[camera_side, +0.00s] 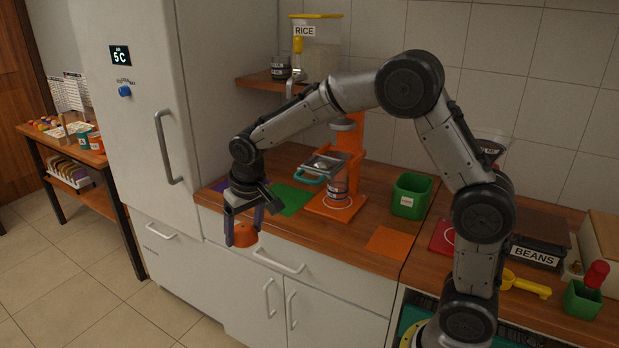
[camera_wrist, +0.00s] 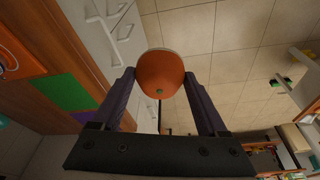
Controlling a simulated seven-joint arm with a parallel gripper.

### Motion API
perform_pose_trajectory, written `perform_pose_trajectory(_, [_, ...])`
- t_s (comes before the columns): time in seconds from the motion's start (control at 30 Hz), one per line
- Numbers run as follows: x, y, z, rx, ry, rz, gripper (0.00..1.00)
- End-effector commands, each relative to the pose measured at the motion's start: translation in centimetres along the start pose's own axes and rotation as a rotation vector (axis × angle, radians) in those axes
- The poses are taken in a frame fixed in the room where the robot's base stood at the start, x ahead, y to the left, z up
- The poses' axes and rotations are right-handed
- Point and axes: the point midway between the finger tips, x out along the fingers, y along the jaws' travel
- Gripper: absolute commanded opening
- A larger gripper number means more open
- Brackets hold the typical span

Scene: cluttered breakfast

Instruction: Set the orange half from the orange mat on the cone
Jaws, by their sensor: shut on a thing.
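My gripper (camera_side: 243,238) is shut on an orange half (camera_side: 245,234), held in front of the counter's front edge, above the floor. In the wrist view the orange half (camera_wrist: 160,74) sits between the two purple fingers, its rounded peel side with a stem spot toward the camera. The orange mat (camera_side: 386,242) lies bare on the counter at the right. The orange juicer press (camera_side: 345,165) stands on the counter behind my gripper, with a clear cup (camera_side: 338,188) on its base. Its cone cannot be made out clearly.
A green mat (camera_side: 288,199) and a mostly hidden purple mat lie on the counter left of the press. A green bin (camera_side: 411,195) stands right of it. The tall fridge (camera_side: 150,90) rises at the left. A shelf (camera_side: 268,82) holds a rice dispenser (camera_side: 317,45).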

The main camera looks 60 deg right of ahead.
Motion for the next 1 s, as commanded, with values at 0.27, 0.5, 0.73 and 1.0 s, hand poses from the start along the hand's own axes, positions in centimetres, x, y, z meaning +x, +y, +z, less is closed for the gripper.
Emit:
perform_pose_trajectory(0.27, [-3.0,3.5,-1.9,0.144,-0.001,0.037,0.23])
perform_pose_trajectory(0.5, [-6.0,8.7,-4.7,0.297,0.0,0.076,0.23])
perform_pose_trajectory(0.73, [-9.9,17.8,-7.3,0.521,-0.001,0.134,0.23])
perform_pose_trajectory(1.0, [-12.5,26.2,-7.6,0.701,-0.003,0.18,0.23])
